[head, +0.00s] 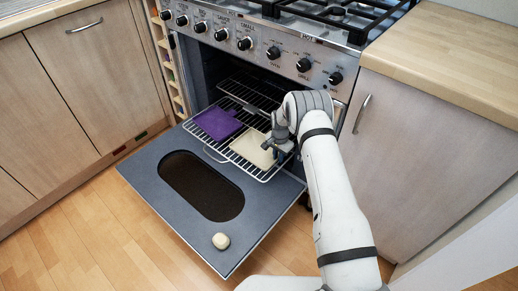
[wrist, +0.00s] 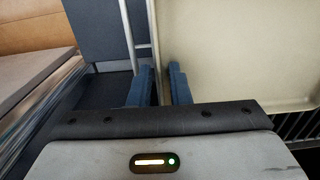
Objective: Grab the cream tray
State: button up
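The cream tray (head: 248,148) lies flat on the pulled-out wire rack of the open oven, right of a purple tray. In the wrist view, the cream tray (wrist: 235,50) fills the upper right, its raised rim running down toward my fingers. My gripper (head: 270,147) points down at the tray's right edge. In the wrist view, my gripper's two blue fingers (wrist: 159,84) stand apart with a narrow gap, one on each side of the tray's rim. I cannot tell whether they touch the rim. The gripper hides part of the tray's edge.
The purple tray (head: 216,123) lies on the same wire rack (head: 262,174). Knobs (head: 304,65) line the cooker front above. Cabinets flank both sides.

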grip_shut()
dwell(0.3)
